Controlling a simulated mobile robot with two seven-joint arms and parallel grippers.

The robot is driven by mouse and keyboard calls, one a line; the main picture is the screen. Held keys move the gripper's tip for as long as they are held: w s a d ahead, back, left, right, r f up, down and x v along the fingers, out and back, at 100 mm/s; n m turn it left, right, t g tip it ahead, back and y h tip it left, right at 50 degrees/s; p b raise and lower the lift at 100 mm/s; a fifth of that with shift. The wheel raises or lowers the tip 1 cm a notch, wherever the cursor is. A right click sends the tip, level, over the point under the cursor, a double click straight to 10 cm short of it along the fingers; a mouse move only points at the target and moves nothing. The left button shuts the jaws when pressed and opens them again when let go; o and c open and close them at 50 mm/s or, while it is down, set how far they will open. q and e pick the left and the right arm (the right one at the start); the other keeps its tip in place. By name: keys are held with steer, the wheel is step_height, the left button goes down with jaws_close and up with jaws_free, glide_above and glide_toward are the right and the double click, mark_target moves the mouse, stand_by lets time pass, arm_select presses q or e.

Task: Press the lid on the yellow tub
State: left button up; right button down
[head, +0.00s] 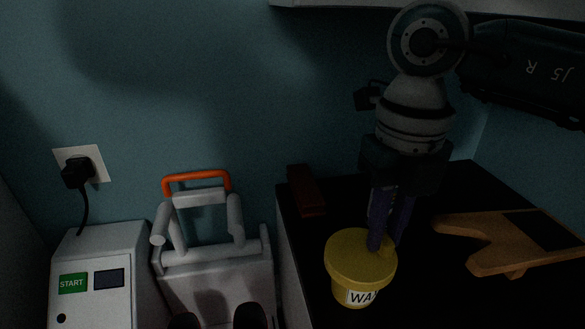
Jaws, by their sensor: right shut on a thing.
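The yellow tub (342,290) with a white label reading "WA…" stands near the front left edge of the dark counter. The round yellow lid (350,254) lies over the tub's top, and I cannot tell whether it is fully seated. My right gripper (383,244) comes down from above with purple-grey fingers and is shut on the lid at its right side, where the fingertips hide the part they hold. My left gripper is not in view.
A wooden boot jack (490,238) with a dark pad lies right of the tub. A reddish-brown block (306,190) lies at the counter's back left. Left of the counter stand a grey orange-handled unit (215,275) and a white START box (100,265).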

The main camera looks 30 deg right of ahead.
steer(key=shift+f, duration=0.1)
stand_by(0.3)
steer(key=shift+c, duration=1.4)
jaws_free()
step_height(320, 180, up, 4)
steer(key=p, duration=0.3)
steer(key=shift+p, duration=0.4)
step_height(320, 180, up, 4)
steer(key=p, duration=0.4)
jaws_close()
